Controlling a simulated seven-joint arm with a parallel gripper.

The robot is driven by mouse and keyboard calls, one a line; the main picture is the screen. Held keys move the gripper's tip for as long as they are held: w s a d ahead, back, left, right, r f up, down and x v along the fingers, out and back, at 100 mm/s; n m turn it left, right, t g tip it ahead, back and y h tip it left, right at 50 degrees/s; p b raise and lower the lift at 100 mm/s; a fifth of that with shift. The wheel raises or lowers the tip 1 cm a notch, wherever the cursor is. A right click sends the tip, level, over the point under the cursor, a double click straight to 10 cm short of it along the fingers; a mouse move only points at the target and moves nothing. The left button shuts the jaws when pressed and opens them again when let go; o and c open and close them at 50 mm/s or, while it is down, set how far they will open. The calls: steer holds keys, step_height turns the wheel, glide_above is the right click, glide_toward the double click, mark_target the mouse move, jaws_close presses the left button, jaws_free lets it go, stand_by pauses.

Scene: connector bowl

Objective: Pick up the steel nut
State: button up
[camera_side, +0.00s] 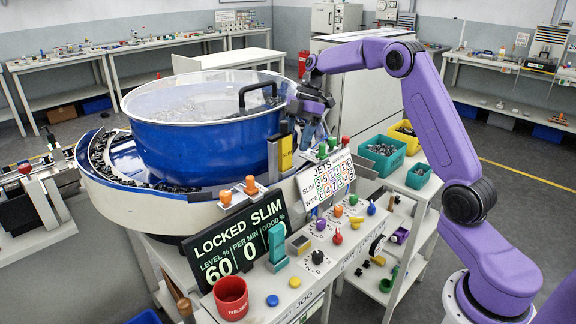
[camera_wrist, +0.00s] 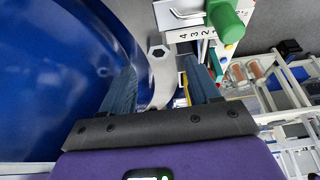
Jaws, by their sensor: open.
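A small grey hexagonal piece that looks like the steel nut (camera_wrist: 158,52) shows in the wrist view, at the upper end of a pale curved strip (camera_wrist: 161,78) beside the blue bowl wall. My gripper (camera_wrist: 161,88) is open, with its two blue-grey fingers apart and the strip showing between them. The nut appears just beyond the fingertips, and nothing is held. In the side view my gripper (camera_side: 311,118) points down at the right edge of the blue bowl (camera_side: 205,150). I cannot make out the nut there.
The bowl has a clear lid with a black handle (camera_side: 262,90). A green knob (camera_wrist: 226,18) stands close to the fingers at the upper right. The control panel, with a display (camera_side: 240,243), a red cup (camera_side: 231,297) and several coloured knobs, lies in front. Teal bins (camera_side: 383,154) stand right.

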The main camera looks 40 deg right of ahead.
steer(key=shift+x, duration=2.8)
steer(key=shift+w, duration=0.1)
steer(key=c, duration=1.1)
